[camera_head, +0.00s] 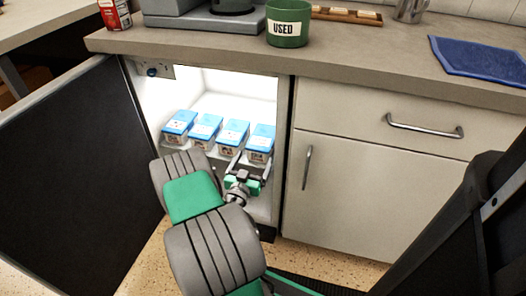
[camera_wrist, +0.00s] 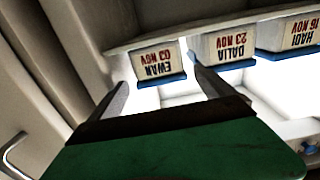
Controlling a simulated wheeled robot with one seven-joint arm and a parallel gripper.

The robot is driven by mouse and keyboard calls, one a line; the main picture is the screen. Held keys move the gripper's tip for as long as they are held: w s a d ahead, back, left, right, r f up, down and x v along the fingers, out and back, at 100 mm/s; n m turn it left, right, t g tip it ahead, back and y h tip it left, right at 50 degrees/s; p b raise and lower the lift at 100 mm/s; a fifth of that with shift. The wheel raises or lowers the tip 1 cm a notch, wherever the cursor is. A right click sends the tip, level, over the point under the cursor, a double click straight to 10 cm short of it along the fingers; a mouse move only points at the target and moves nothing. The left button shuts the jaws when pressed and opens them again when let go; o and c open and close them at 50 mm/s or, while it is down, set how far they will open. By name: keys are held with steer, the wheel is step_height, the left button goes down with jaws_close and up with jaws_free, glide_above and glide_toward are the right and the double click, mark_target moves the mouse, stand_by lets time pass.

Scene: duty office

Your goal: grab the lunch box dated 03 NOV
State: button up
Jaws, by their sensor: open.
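The lunch box dated 03 NOV, labelled EWAN (camera_wrist: 160,65), is white with a blue lid and appears upside down in the wrist view. It matches the rightmost box (camera_head: 261,138) in the open lit fridge in the head view, where labels are too small to read. My gripper (camera_head: 254,158) is open and empty, just in front of this box. In the wrist view its two fingers (camera_wrist: 160,80) point at the box, one toward each side. Contact is not visible.
Box DALIA 23 NOV (camera_wrist: 222,47) stands close beside it, then HADI 16 NOV (camera_wrist: 288,36). Another similar box (camera_head: 179,126) is at the far left of the row. The open dark door (camera_head: 75,170) is left, a cabinet (camera_head: 375,190) right, the counter (camera_head: 345,60) above.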

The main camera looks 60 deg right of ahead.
mark_target(263, 139)
steer(key=d, duration=0.3)
steer(key=w+d, duration=0.1)
steer(key=d, duration=0.3)
steer(key=d+p, duration=0.1)
steer(key=d, duration=0.3)
steer(key=shift+w+d+r, duration=0.15)
steer(key=shift+w, duration=0.25)
steer(key=c, duration=1.6)
